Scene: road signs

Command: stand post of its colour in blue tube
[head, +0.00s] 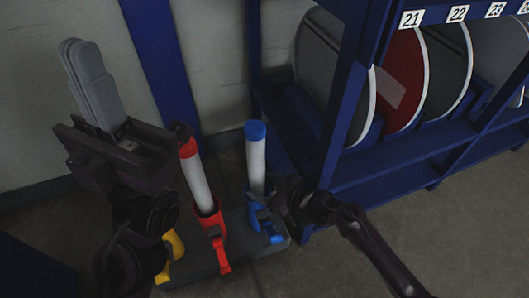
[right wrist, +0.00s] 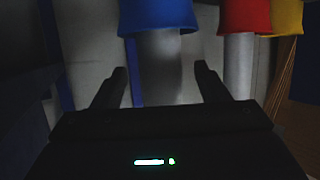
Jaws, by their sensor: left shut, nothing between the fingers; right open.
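The white post with a blue cap (head: 256,158) stands upright in the head view, its lower end inside the blue tube (head: 264,226) on a dark base. My right gripper (head: 285,194) is beside the post's lower part, just above the tube. In the right wrist view the white post (right wrist: 160,70) shows between the open fingers (right wrist: 162,85), with the blue tube (right wrist: 158,14) at the top of the picture. I cannot tell whether either finger touches the post. My left gripper (head: 76,48) is shut and empty, raised at the left.
A white post with a red cap (head: 196,180) leans slightly in the red tube (head: 211,228). A yellow tube (head: 173,247) is partly hidden behind my left arm. A blue rack (head: 400,170) with round signs (head: 401,85) stands close on the right.

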